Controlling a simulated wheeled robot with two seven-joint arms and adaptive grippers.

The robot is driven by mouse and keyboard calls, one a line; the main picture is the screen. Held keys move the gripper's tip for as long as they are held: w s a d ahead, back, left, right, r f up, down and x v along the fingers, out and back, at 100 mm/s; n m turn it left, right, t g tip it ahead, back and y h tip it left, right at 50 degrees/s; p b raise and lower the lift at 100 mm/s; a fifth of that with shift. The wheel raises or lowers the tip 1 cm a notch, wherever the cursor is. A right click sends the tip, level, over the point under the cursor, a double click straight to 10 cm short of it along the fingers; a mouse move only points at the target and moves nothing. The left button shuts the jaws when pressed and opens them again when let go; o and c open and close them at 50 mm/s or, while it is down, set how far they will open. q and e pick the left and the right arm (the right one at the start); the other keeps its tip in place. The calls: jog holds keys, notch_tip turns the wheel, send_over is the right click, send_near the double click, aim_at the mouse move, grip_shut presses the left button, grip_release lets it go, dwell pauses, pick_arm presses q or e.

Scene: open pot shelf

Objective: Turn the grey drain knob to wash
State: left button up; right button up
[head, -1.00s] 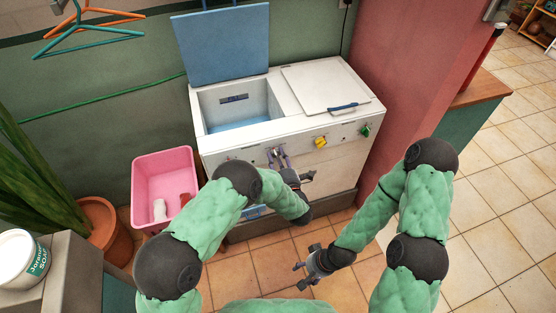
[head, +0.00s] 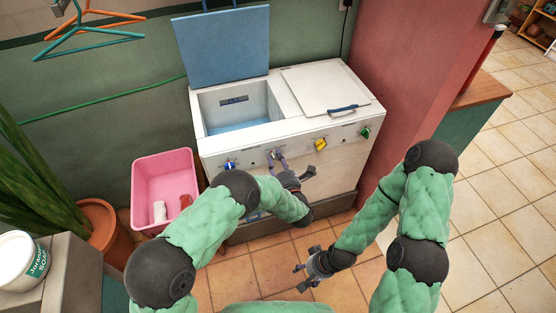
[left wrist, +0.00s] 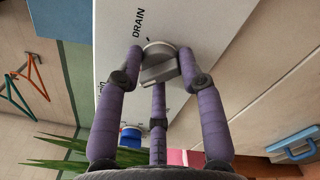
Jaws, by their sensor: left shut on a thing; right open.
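The grey drain knob (left wrist: 160,64) is on the white front panel, just below the word DRAIN in the left wrist view. Its raised bar lies slanted across that picture. In the head view the knob (head: 273,153) is small and partly covered by fingers. My left gripper (head: 279,157) is shut on the knob, with purple fingers on both sides of it and a third finger below in the left wrist view. The washer (head: 290,100) has its left blue lid raised. My right gripper (head: 308,273) is open and empty, low in front of the washer.
A blue knob (head: 230,165), a yellow knob (head: 320,144) and a green knob (head: 365,132) share the panel. A pink tub (head: 163,170) stands left of the washer. A red wall (head: 420,60) is close on the right. Tiled floor is free at lower right.

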pick_arm(q)
jog(key=shift+a+f, duration=0.2)
jog(key=shift+a, duration=0.1)
jog(key=o, duration=1.1)
jog(key=shift+o, duration=0.2)
jog(key=shift+d, duration=0.15)
jog(key=v, duration=0.7)
jog(key=shift+s, duration=0.25)
jog(key=shift+r, duration=0.1)
